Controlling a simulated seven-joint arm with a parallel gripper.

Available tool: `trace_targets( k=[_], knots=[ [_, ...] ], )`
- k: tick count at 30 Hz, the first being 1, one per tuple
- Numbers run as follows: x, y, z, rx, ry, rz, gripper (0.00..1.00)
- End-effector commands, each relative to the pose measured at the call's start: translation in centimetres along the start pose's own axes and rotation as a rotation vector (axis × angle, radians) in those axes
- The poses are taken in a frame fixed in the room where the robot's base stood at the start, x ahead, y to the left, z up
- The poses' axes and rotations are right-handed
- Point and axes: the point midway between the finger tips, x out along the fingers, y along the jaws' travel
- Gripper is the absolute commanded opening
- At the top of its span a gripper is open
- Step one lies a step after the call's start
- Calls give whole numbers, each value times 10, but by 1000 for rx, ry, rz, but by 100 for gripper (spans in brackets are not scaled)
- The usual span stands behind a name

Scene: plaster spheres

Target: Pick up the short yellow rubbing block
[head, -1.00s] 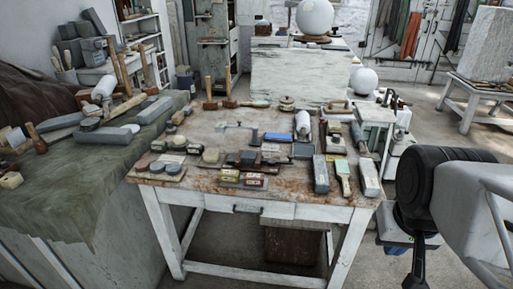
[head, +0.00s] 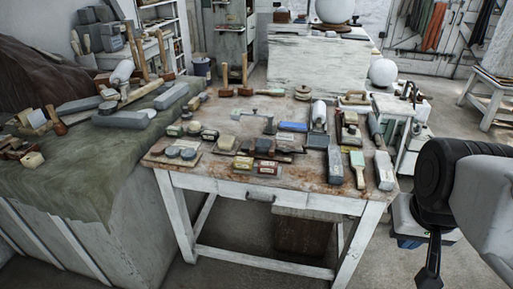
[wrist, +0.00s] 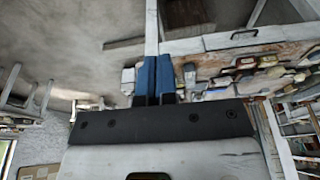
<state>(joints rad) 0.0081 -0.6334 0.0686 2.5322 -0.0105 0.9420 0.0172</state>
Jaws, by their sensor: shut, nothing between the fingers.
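Several small yellowish blocks lie on the worktable, and I cannot tell for certain which is the short yellow rubbing block. One pale yellow block (head: 243,163) lies near the front edge, left of the middle. A tan block (head: 225,142) sits behind it, and a yellow-green piece (head: 357,160) lies toward the right. My gripper's blue fingers (wrist: 155,60) are shut and empty in the wrist view. They are apart from the table's things. In the head view my arm is at the right, beyond the table's right edge, and the fingertips are hard to make out.
The wooden worktable (head: 180,178) is crowded with blocks and tools, including a blue block (head: 293,127) and two mallets (head: 245,75). A cloth-covered bench (head: 75,180) stands left. A plaster sphere (head: 383,72) stands behind. The floor right of the table is open.

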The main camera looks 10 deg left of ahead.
Motion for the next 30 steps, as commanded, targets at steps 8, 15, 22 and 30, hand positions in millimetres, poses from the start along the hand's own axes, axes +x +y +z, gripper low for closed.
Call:
trace_targets(
  k=[8, 15, 22, 30],
  knots=[
    [0, 0, 0, 0, 0, 0, 23],
    [0, 0, 0, 0, 0, 0, 60],
    [0, 0, 0, 0, 0, 0, 72],
    [0, -2, -5, -13, -2, -1, 72]
  ],
)
